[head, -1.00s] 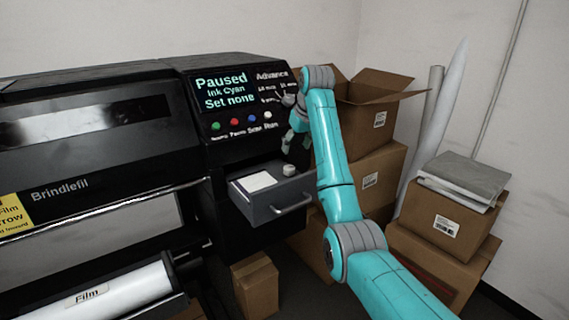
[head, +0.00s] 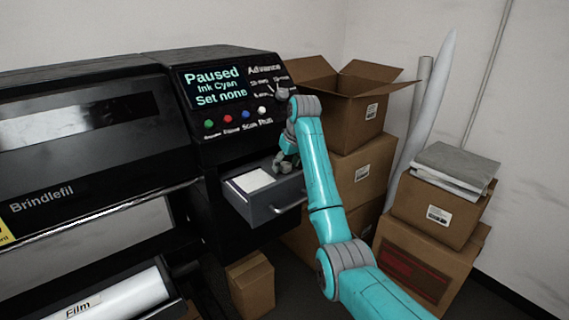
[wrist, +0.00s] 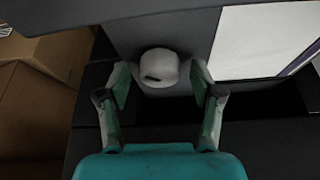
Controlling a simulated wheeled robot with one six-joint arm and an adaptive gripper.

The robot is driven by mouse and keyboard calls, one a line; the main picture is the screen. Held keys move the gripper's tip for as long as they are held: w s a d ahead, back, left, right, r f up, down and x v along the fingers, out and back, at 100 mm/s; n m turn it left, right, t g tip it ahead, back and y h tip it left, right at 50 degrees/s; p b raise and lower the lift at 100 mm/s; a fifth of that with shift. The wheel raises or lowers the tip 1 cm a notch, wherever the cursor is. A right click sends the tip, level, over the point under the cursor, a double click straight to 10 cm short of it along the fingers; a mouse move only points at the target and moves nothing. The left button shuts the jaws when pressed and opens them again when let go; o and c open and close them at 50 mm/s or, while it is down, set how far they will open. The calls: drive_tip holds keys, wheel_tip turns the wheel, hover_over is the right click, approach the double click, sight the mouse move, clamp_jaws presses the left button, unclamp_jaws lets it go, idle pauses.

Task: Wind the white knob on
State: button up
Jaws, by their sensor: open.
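The white knob (wrist: 160,66), a small rounded cap with a dark slot on its side, sits in the grey open drawer (head: 262,207) of the black printer. In the head view my gripper hides it. My gripper (head: 285,165) is down at the drawer's right part. In the wrist view my gripper (wrist: 160,78) is open, with one finger on each side of the knob, and a gap shows at both sides. The Advance dial area (head: 264,83) is on the control panel above, partly covered by my arm.
A white card (head: 253,180) lies in the drawer left of the knob. The screen (head: 215,87) reads Paused, Ink Cyan, Set none. Coloured buttons (head: 227,119) sit below it. Cardboard boxes (head: 362,172) stand close right of the printer.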

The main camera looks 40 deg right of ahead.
drive_tip(key=c, duration=1.1)
drive_tip(key=shift+c, duration=0.2)
drive_tip(key=shift+a+m+g+h, duration=0.15)
drive_tip(key=shift+m+h, duration=0.35)
drive_tip(key=shift+m, duration=0.95)
drive_tip(key=shift+m+g+h, duration=0.15)
drive_tip(key=shift+m+h, duration=0.35)
drive_tip(key=shift+m, duration=0.95)
drive_tip(key=o, duration=1.1)
drive_tip(key=shift+o, duration=0.2)
